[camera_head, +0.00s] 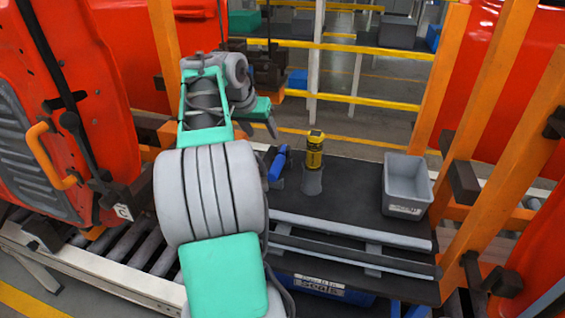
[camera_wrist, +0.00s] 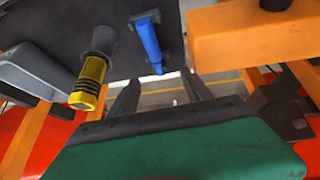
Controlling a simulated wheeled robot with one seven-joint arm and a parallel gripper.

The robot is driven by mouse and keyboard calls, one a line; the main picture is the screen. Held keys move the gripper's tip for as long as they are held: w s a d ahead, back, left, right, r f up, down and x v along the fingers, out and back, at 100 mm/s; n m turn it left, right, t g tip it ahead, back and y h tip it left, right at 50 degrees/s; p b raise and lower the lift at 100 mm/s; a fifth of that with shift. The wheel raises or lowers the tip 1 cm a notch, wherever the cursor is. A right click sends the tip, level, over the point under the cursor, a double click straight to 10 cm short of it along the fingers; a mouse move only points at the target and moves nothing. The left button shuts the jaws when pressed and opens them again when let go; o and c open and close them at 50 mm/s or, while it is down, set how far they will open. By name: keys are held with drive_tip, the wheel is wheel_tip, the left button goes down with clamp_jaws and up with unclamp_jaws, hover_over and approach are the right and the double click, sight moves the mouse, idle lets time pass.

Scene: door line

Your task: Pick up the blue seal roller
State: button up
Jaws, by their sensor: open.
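In the head view my gripper (camera_head: 257,118) is above and left of the roller, partly hidden by my arm.
A yellow-and-black tool (camera_head: 315,150) stands upright in a grey holder (camera_head: 312,181) right of the roller. A grey bin (camera_head: 407,186) sits at the table's right. Grey strips (camera_head: 350,229) lie along the front. Orange posts (camera_head: 480,110) and red car doors (camera_head: 75,85) flank the table.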

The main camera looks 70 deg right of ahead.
sight(276, 162)
drive_tip(key=shift+g+y, duration=0.3)
drive_tip(key=shift+y, duration=0.4)
drive_tip(key=x, duration=0.5)
drive_tip(key=p+x, duration=0.1)
drive_tip(key=x, duration=0.9)
drive_tip(key=shift+s+a+f, duration=0.2)
drive_tip(key=shift+s+f, duration=0.05)
drive_tip(key=shift+s, duration=0.1)
clamp_jaws()
